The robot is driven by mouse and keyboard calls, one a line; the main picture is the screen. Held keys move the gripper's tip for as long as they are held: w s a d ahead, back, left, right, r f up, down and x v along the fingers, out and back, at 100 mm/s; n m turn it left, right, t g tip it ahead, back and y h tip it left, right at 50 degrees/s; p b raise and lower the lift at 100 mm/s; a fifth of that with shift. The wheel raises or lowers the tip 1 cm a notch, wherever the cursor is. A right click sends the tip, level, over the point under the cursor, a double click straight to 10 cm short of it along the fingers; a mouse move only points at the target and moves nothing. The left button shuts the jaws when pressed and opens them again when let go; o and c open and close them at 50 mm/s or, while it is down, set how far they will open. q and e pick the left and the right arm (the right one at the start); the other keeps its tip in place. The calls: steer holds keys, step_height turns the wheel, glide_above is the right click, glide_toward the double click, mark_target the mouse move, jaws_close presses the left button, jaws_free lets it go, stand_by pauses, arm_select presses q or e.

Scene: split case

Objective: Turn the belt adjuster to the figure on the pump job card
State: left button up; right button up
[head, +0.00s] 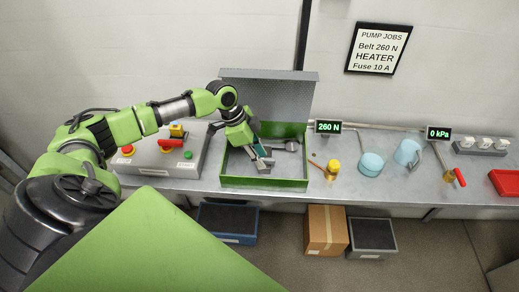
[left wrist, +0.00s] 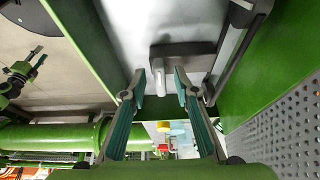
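The pump job card (head: 378,48) hangs on the wall and reads "Belt 260 N", "HEATER", "Fuse 10 A". A display (head: 328,127) beside the open green case (head: 265,183) reads 260 N. My left gripper (head: 264,160) is low inside this case. In the left wrist view its fingers (left wrist: 159,78) are open, with a gap between the teal pads. A light grey lever (left wrist: 160,87) on a dark block (left wrist: 182,55) shows between the fingertips, with no clear contact. I take it for the belt adjuster, but no label shows. My right gripper is out of view.
The case's raised lid (head: 270,96) stands behind my arm. A grey control box (head: 165,158) with coloured buttons is left of it. A yellow-topped part (head: 333,168), light-blue cups (head: 372,163) and a 0 kPa display (head: 438,134) are to the right.

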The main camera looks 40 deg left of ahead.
arm_select(q)
steer(key=shift+r, duration=0.1)
steer(key=v, duration=1.1)
steer(key=shift+r, duration=0.4)
steer(key=shift+s+a, duration=0.1)
